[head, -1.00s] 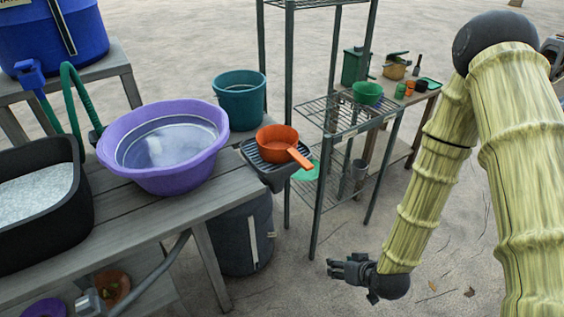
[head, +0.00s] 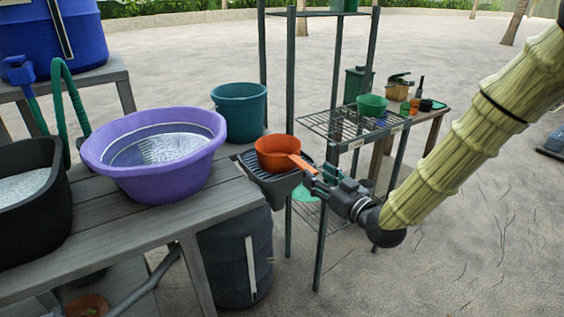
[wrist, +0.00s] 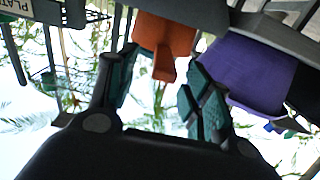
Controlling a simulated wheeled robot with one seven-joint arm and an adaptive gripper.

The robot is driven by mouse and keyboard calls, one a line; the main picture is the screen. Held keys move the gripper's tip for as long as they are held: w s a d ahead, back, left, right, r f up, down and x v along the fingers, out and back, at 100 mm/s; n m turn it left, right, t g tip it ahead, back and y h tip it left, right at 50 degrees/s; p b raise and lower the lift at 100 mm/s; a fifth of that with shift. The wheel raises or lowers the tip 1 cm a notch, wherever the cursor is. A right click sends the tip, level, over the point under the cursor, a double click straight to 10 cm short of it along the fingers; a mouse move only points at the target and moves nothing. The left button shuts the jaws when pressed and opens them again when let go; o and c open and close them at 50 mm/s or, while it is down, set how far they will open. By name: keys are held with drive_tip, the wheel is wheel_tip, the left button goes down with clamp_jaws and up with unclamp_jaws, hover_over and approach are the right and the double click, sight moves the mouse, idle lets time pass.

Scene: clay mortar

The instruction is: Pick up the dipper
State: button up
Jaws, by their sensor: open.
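The dipper (head: 277,153) is an orange round pot with a short handle pointing to the lower right. It sits on a dark ribbed rack at the right end of the wooden bench. My gripper (head: 310,178) is at the handle's end, coming from the right. In the wrist view, my gripper (wrist: 158,88) is open, and the dipper's orange handle (wrist: 164,65) shows between and just beyond the fingertips. I cannot tell from these frames whether a finger touches it.
A purple basin (head: 150,190) of water stands left of the dipper on the bench (head: 200,205). A teal bucket (head: 239,115) is behind. A dark barrel (head: 235,255) is below.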

sight(300, 161)
drive_tip(key=shift+a+b+x, duration=0.2)
drive_tip(key=shift+b+x, duration=0.4)
drive_tip(key=shift+x, duration=3.75)
drive_tip(key=shift+s+f, duration=0.1)
drive_tip(key=shift+s, duration=0.05)
clamp_jaws()
